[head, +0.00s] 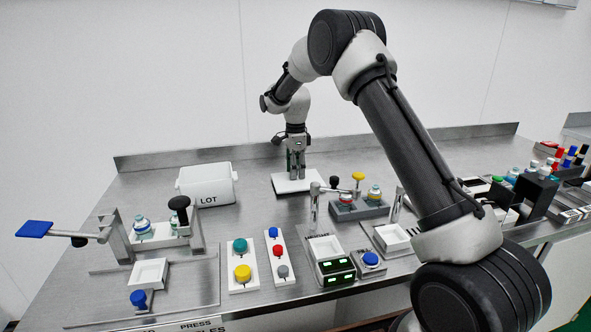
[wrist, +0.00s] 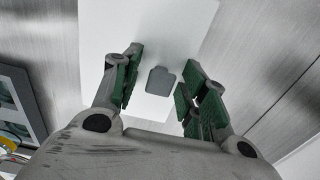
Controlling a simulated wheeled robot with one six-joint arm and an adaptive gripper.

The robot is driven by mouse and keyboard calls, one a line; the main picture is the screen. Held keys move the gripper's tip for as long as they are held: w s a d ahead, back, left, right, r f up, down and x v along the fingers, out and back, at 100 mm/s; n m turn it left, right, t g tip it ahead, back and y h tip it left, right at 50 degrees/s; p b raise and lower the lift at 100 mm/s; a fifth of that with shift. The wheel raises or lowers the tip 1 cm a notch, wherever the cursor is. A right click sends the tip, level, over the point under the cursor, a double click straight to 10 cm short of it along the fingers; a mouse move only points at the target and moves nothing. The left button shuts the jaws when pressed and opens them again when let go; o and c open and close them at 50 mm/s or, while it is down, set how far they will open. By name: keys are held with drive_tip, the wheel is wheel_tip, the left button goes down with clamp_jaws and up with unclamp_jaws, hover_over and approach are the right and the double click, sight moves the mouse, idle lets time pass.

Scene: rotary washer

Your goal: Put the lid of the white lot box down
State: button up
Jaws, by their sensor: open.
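The lid (head: 284,186) is a flat white plate lying on the steel bench, to the right of the white lot box (head: 208,186), which is marked LOT. My gripper (head: 296,174) points down over the lid. In the wrist view the lid (wrist: 150,30) lies beneath my gripper (wrist: 160,62). Its small grey handle (wrist: 161,80) shows between the green-padded fingers, with a gap on both sides. The fingers are open and hold nothing. In the head view the fingers hide the handle.
A fixture with bottles (head: 356,207) stands right of the lid, in front. Button panels (head: 242,265) and a lever station (head: 150,235) are nearer the front. Bare bench lies between the box and the lid. The raised back edge (head: 215,155) runs behind.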

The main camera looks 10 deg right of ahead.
wheel_tip(320, 180, up, 12)
drive_tip(key=shift+r, duration=0.2)
drive_tip(key=s+d+r+n+t, duration=0.1)
drive_tip(key=s+d+r+n, duration=0.35)
drive_tip(key=s+r, duration=0.4)
drive_tip(key=s+d+r+n+t, duration=0.1)
drive_tip(key=s+d+r+n, duration=0.3)
drive_tip(key=s, duration=0.7)
drive_tip(key=s+d+f+n, duration=0.1)
drive_tip(key=s+d+n, duration=0.1)
drive_tip(key=s, duration=0.7)
drive_tip(key=s+d+f+n+t, duration=0.1)
drive_tip(key=s+n, duration=0.3)
drive_tip(key=s, duration=0.4)
drive_tip(key=s+d+f+n+t, duration=0.1)
drive_tip(key=s+d+n, duration=0.2)
drive_tip(key=s, duration=0.6)
drive_tip(key=shift+s+d+f, duration=0.2)
drive_tip(key=shift+s+f, duration=0.1)
drive_tip(key=shift+f, duration=0.05)
